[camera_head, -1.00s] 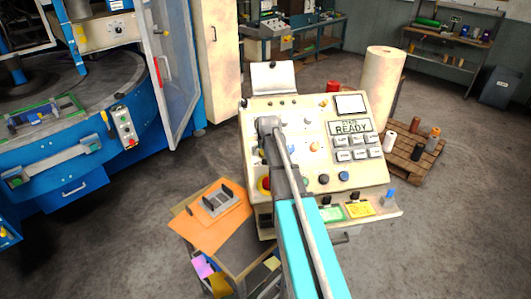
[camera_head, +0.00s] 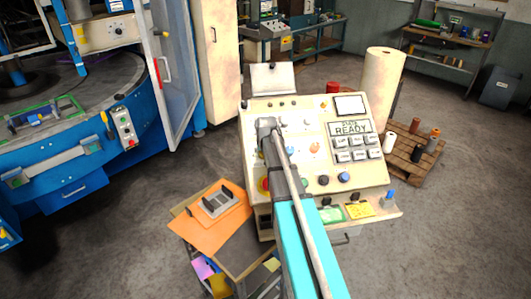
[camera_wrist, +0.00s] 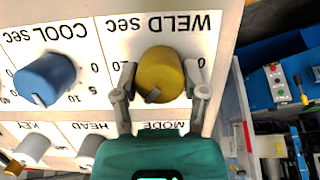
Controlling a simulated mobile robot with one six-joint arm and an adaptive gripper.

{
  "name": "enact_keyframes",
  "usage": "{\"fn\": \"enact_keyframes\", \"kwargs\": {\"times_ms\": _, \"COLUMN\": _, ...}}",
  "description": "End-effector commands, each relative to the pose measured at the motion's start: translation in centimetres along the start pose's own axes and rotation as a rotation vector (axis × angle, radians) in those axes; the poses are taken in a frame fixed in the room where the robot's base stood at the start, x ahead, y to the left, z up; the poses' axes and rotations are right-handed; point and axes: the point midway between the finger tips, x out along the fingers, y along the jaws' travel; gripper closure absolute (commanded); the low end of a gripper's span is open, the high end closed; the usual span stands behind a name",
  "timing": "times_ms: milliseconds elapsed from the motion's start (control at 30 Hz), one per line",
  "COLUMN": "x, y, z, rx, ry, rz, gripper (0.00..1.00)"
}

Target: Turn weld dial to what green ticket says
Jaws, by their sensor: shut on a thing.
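The weld dial (camera_wrist: 160,76) is a mustard-yellow knob under the upside-down "WELD sec" label in the wrist view. My gripper (camera_wrist: 160,70) has one finger on each side of it and is shut on it. The dial's grey pointer mark is toward the lower left in that view. Most scale figures are hidden by the knob and fingers. In the head view my arm covers the dial. The green ticket (camera_head: 332,214) lies on the front ledge of the control panel (camera_head: 375,188), just right of my arm. Its writing is too small to read.
The blue "COOL sec" dial (camera_wrist: 45,80) is beside the weld dial, with KEY and HEAD controls near it. The panel display (camera_head: 350,128) reads READY. A yellow ticket (camera_head: 360,208) lies right of the green one. A cart with an orange sheet (camera_head: 196,228) stands front left.

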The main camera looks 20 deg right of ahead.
Motion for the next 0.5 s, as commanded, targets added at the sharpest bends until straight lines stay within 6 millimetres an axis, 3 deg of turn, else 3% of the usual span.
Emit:
{"fn": "enact_keyframes", "kwargs": {"times_ms": 167, "x": 0.01, "y": -0.12, "z": -0.02, "rx": 0.0, "ry": 0.0, "rz": -0.003, "gripper": 0.91}}
{"fn": "enact_keyframes", "kwargs": {"times_ms": 200, "x": 0.01, "y": -0.13, "z": -0.02, "rx": 0.0, "ry": 0.0, "rz": -0.003, "gripper": 0.42}}
{"fn": "enact_keyframes", "kwargs": {"times_ms": 367, "x": 0.01, "y": -0.12, "z": -0.02, "rx": 0.0, "ry": 0.0, "rz": -0.002, "gripper": 0.12}}
{"fn": "enact_keyframes", "kwargs": {"times_ms": 500, "x": 0.01, "y": -0.09, "z": -0.01, "rx": 0.001, "ry": 0.0, "rz": -0.002, "gripper": 0.11}}
